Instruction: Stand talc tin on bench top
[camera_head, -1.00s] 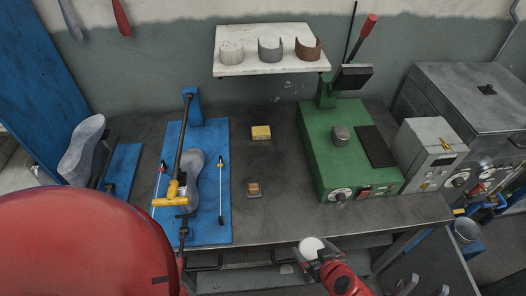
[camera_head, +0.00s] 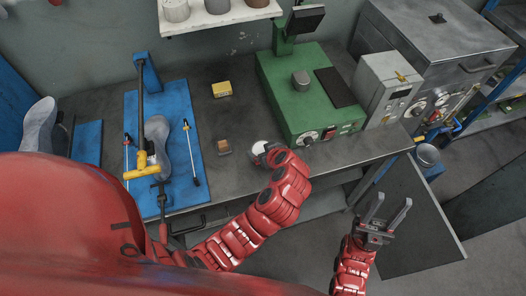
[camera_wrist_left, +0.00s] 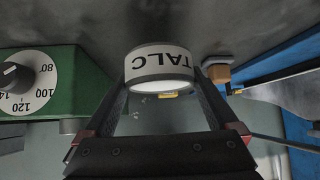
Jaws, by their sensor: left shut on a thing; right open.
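The talc tin (camera_head: 258,149) is white and round. In the left wrist view the tin (camera_wrist_left: 160,62) shows its TALC label inverted, as the whole scene does there, so it looks upright. My left gripper (camera_head: 267,152) is shut on the tin, with one finger on each side of it in the wrist view (camera_wrist_left: 162,85). It holds the tin over the front part of the dark bench top (camera_head: 235,182). I cannot tell whether the tin's base touches the bench. My right gripper (camera_head: 388,212) is open and empty, off the bench's front edge.
A small brown block (camera_head: 224,147) lies just left of the tin. A green machine (camera_head: 290,90) stands to its right. A yellow box (camera_head: 221,89) lies further back. A blue board (camera_head: 190,150) with a clamp and grey sole form is at left.

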